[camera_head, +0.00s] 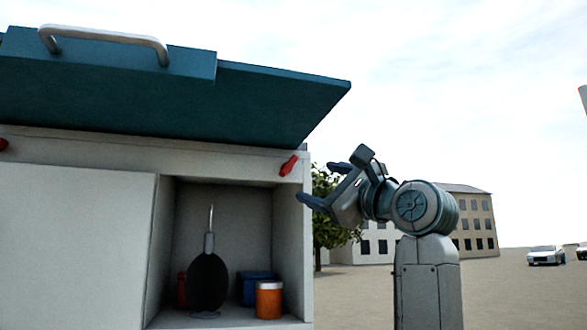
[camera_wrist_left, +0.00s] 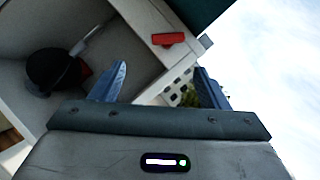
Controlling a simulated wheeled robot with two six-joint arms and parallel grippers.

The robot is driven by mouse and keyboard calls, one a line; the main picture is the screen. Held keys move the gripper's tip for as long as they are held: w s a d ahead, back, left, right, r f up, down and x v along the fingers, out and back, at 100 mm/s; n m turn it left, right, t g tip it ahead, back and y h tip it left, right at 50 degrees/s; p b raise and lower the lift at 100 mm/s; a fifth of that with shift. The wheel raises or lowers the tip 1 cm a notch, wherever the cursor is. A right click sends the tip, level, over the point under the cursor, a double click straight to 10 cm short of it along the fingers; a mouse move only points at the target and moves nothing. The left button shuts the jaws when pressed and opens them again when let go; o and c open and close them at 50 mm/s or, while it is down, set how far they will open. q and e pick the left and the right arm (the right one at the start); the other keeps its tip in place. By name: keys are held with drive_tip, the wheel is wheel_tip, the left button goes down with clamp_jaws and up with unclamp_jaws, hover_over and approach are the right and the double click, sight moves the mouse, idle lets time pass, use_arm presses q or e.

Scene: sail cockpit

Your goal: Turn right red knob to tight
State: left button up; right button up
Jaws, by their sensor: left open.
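The right red knob (camera_head: 288,165) sits on the upper right corner of the white cabinet's front frame, tilted in the head view. It also shows in the left wrist view (camera_wrist_left: 168,39), ahead of the fingertips and between their lines. My left gripper (camera_head: 318,183) is open and empty, just to the right of the knob and apart from it. Its two blue fingers also show in the left wrist view (camera_wrist_left: 160,75). Another red knob (camera_head: 3,145) is partly cut off at the left edge. My right gripper is not in view.
A raised teal lid (camera_head: 270,95) with a metal handle (camera_head: 105,40) overhangs the cabinet. The open compartment holds a dark round paddle-like object (camera_head: 207,282), an orange jar (camera_head: 269,300) and a blue box (camera_head: 250,288). Open air lies right of the cabinet.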

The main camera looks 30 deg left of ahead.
sight(292, 166)
use_arm(q)
drive_tip(key=a+r+p, duration=0.1)
drive_tip(key=a, duration=0.1)
drive_tip(key=w+a+r+t+h+p, duration=0.1)
drive_tip(key=a+r+p, duration=0.1)
drive_tip(key=a, duration=0.1)
drive_tip(key=w+a+r+h+p, duration=0.1)
drive_tip(key=a+r+p, duration=0.1)
drive_tip(key=shift+a+r+n, duration=0.1)
drive_tip(key=shift+a+n, duration=0.2)
drive_tip(key=shift+a, duration=0.05)
drive_tip(key=shift+w+a, duration=0.2)
drive_tip(key=shift+a, duration=0.1)
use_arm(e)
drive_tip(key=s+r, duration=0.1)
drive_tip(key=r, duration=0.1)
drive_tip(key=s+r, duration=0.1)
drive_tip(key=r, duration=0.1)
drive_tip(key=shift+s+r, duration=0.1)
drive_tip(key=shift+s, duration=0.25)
use_arm(q)
drive_tip(key=c, duration=1)
